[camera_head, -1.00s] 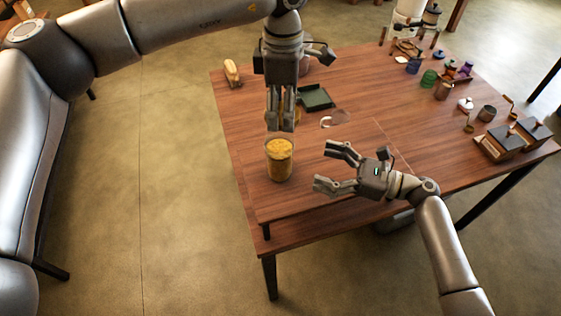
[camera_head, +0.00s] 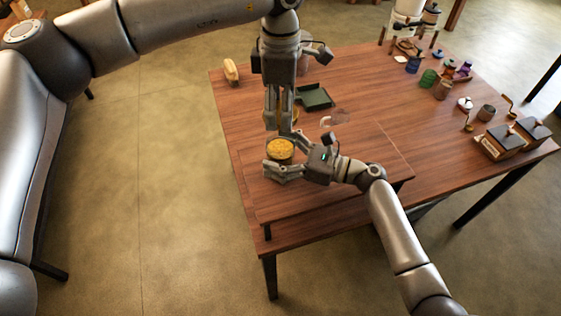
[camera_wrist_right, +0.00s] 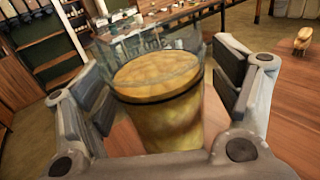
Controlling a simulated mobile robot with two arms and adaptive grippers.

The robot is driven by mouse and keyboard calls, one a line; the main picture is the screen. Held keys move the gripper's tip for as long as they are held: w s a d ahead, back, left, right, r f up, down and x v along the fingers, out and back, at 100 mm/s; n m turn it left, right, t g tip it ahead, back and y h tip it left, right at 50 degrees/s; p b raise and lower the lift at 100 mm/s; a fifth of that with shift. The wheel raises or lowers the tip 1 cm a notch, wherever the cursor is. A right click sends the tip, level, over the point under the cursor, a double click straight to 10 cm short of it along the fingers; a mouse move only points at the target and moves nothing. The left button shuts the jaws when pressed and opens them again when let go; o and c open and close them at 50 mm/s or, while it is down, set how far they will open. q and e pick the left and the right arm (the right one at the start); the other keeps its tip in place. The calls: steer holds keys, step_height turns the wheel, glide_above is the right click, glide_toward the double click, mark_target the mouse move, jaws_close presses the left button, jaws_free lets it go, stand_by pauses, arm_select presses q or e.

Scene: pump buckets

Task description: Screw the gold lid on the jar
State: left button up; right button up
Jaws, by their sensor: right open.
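The glass jar (camera_head: 280,151), filled with yellow contents, stands upright near the table's left front edge. In the wrist view the jar (camera_wrist_right: 165,90) shows a clear, uncovered rim above the contents. My right gripper (camera_head: 283,160) is open around the jar, one finger on each side, and gaps show beside the glass. My left gripper (camera_head: 279,127) hangs above and behind the jar, fingers pointing down and close together. A small gold piece (camera_head: 295,116) shows beside its fingers, probably the lid; the fingers hide most of it, and I cannot tell whether they grip it.
A dark green tray (camera_head: 315,97) and a clear curved object (camera_head: 336,117) lie behind the jar. A tan object (camera_head: 231,71) stands at the back left. Several small containers and dark-topped boxes (camera_head: 500,142) fill the right side. The table's middle is mostly clear.

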mark_target(281, 133)
steer(key=c, duration=1.6)
arm_select(q)
steer(key=shift+f, duration=2.5)
arm_select(e)
steer(key=shift+o, duration=0.2)
arm_select(q)
steer(key=shift+f, duration=0.85)
steer(key=shift+f, duration=0.55)
